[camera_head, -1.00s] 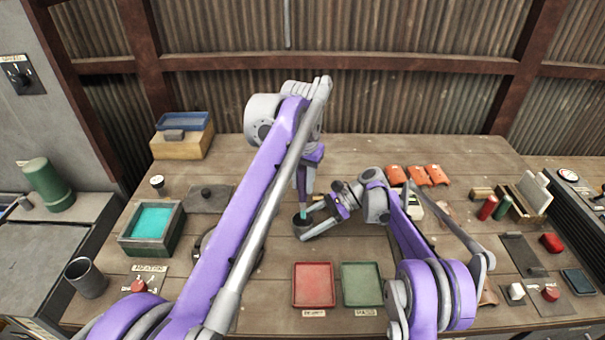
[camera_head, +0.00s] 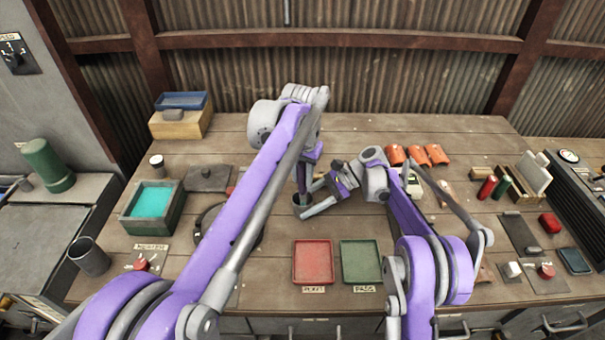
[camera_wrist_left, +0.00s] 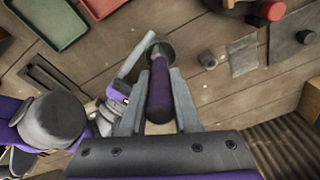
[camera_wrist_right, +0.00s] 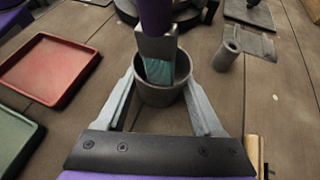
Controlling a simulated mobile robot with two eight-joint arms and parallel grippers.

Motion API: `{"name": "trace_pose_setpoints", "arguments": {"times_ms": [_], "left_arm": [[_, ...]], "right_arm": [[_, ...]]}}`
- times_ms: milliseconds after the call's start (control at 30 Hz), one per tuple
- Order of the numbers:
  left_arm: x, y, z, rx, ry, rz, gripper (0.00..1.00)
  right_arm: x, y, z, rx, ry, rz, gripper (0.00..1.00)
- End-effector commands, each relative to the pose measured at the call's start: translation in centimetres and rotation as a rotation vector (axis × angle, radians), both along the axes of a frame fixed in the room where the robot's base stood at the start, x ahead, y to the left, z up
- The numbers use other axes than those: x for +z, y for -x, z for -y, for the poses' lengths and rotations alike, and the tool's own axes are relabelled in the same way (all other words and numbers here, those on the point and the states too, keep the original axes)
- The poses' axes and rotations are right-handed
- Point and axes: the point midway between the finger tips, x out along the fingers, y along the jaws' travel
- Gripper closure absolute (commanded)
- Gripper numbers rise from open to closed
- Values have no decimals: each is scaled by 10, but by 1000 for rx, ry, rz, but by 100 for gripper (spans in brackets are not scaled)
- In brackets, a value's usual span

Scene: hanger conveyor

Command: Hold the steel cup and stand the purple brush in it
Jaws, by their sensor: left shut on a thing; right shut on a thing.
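The steel cup (camera_head: 299,211) is a dark grey cup standing upright on the bench; in the right wrist view (camera_wrist_right: 163,95) it sits between the fingers. My right gripper (camera_wrist_right: 160,88) is shut around it from the side. The purple brush (camera_wrist_left: 159,90) is upright in my left gripper (camera_wrist_left: 161,82), which is shut on its handle above the cup. In the right wrist view the brush's grey collar (camera_wrist_right: 157,45) and teal bristles (camera_wrist_right: 160,70) are down inside the cup's mouth. Whether the bristles touch the cup's bottom is hidden.
A red tray (camera_head: 313,262) and a green tray (camera_head: 361,262) lie in front. A box with a teal inside (camera_head: 152,201) stands left. A dark round object (camera_head: 207,222) is partly behind my left arm. Orange pieces (camera_head: 418,155) lie at the back right.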

Motion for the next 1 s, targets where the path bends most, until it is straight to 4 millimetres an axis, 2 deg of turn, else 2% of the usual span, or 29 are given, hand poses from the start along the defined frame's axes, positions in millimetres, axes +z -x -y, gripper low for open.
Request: {"name": "trace_pose_setpoints", "arguments": {"times_ms": [67,100,300,667,767,1000], "left_arm": [[0,0,0,0,0,0,100],[0,0,0,0,0,0,68],[0,0,0,0,0,0,35],[5,1,0,0,0,0,35],[18,3,0,0,0,0,35],[69,11,0,0,0,0,35]], "right_arm": [[-1,0,0,0,1,0,62],[-1,0,0,0,1,0,62],[-1,0,0,0,1,0,62],[0,0,0,0,1,0,62],[0,0,0,0,1,0,62],[0,0,0,0,1,0,62]]}}
